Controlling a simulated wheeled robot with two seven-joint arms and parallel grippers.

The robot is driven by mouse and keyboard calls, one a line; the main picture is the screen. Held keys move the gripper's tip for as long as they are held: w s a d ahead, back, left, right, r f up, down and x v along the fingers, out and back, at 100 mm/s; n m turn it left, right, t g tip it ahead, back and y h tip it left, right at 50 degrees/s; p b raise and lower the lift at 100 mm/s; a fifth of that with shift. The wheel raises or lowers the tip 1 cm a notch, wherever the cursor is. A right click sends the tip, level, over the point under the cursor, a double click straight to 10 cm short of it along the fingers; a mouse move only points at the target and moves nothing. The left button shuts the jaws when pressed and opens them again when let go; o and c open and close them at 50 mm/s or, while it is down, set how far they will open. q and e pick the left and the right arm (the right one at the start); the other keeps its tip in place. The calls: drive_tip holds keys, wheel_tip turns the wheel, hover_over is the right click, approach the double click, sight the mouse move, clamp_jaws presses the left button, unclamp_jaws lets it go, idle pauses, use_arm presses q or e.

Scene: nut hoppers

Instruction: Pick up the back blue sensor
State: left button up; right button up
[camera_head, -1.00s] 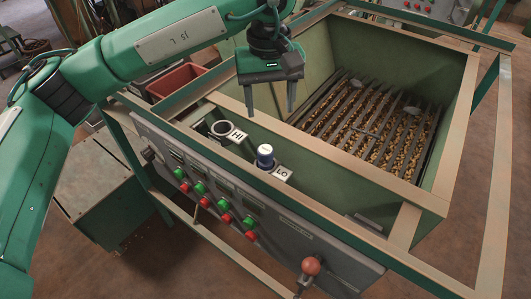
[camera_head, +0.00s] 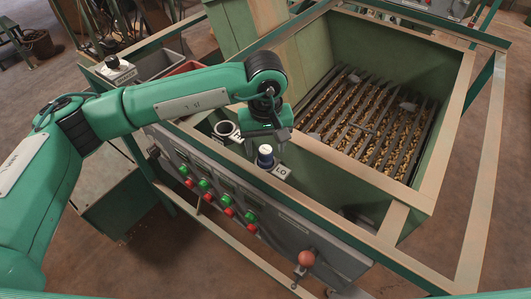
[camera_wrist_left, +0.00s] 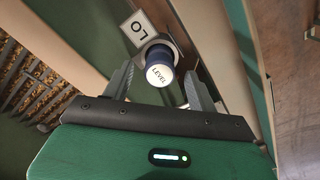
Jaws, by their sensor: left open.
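A blue sensor (camera_head: 265,158) with a pale cap stands upright in its mount beside the LO label (camera_head: 281,172) on the hopper's front ledge. In the left wrist view the sensor (camera_wrist_left: 160,70) shows its cap marked LEVEL. My left gripper (camera_head: 265,148) is open, pointing down right at the sensor. In the left wrist view its two fingers stand on either side of the sensor, with gaps visible. A ring mount (camera_head: 226,130) by the HI label looks empty. My right gripper is not in view.
The hopper with its slatted grate (camera_head: 370,120) over nuts lies behind the ledge. A control panel (camera_head: 230,195) with green and red buttons and an orange knob (camera_head: 307,258) is in front.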

use_arm(q)
drive_tip(key=shift+f, duration=0.95)
drive_tip(key=c, duration=1.1)
drive_tip(key=shift+r, duration=0.1)
